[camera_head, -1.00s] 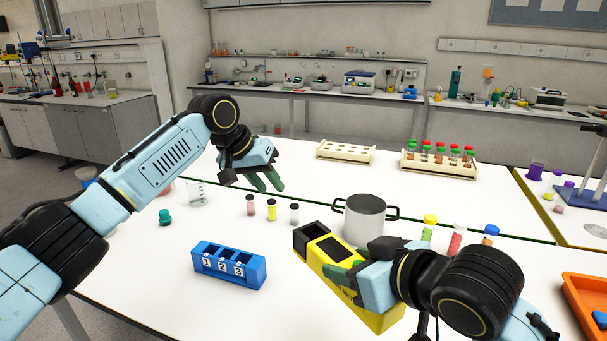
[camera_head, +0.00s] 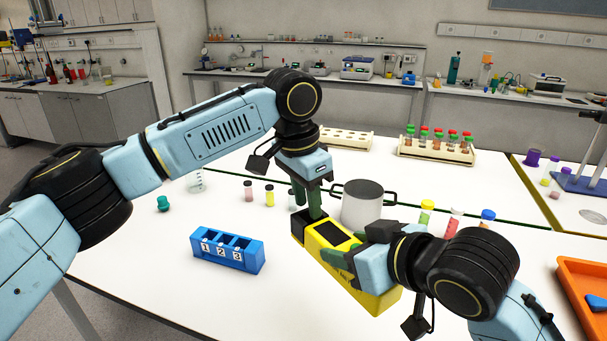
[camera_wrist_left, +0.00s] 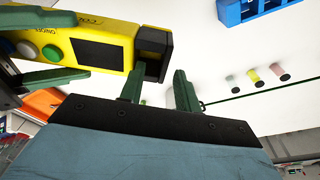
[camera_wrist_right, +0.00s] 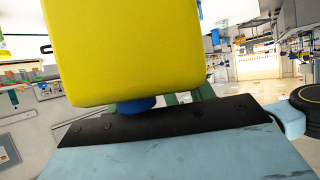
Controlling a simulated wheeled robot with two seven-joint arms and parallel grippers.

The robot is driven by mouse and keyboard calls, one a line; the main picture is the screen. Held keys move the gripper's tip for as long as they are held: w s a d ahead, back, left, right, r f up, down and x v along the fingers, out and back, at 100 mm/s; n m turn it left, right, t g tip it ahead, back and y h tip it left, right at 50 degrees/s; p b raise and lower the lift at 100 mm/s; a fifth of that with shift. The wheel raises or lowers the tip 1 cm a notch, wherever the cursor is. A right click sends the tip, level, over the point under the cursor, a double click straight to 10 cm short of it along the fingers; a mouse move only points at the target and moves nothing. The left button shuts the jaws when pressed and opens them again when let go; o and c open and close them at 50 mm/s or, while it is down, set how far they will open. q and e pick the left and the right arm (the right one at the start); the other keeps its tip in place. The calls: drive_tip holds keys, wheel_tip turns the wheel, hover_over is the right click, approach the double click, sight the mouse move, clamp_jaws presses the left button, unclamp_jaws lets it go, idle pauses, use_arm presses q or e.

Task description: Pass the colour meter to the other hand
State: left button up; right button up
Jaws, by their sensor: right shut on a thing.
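The colour meter (camera_head: 372,298) is a long yellow block with a dark screen and a black end, held tilted above the table. My right gripper (camera_head: 345,252) is shut on its middle; in the right wrist view its yellow body (camera_wrist_right: 125,50) hides most of the fingers. My left gripper (camera_head: 308,203) points down at the meter's black far end. In the left wrist view the meter (camera_wrist_left: 90,45) shows its screen and buttons, and the left fingers (camera_wrist_left: 160,78) are apart beside the black end, with white table visible between them. Whether they touch it I cannot tell.
A steel pot (camera_head: 362,205) stands just behind the meter. A blue numbered rack (camera_head: 227,252) is at front left. Small vials (camera_head: 269,196) and a beaker (camera_head: 195,182) stand behind it. Capped tubes (camera_head: 426,215) stand right of the pot; an orange tray (camera_head: 575,290) is far right.

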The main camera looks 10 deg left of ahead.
use_arm(q)
drive_tip(key=shift+w+d+f, duration=0.15)
drive_tip(key=shift+f, duration=0.85)
drive_tip(key=shift+w+d+f, duration=0.1)
drive_tip(key=shift+d+f, duration=0.05)
drive_tip(key=shift+f, duration=0.85)
use_arm(e)
drive_tip(key=shift+s+a+r, duration=0.1)
drive_tip(key=shift+a+r, duration=0.05)
use_arm(q)
drive_tip(key=shift+c, duration=0.3)
drive_tip(key=shift+r, duration=0.1)
clamp_jaws()
use_arm(e)
drive_tip(key=shift+a, duration=0.1)
use_arm(q)
drive_tip(key=shift+d, duration=0.1)
use_arm(e)
drive_tip(key=o, duration=1.3)
drive_tip(key=shift+d, duration=0.2)
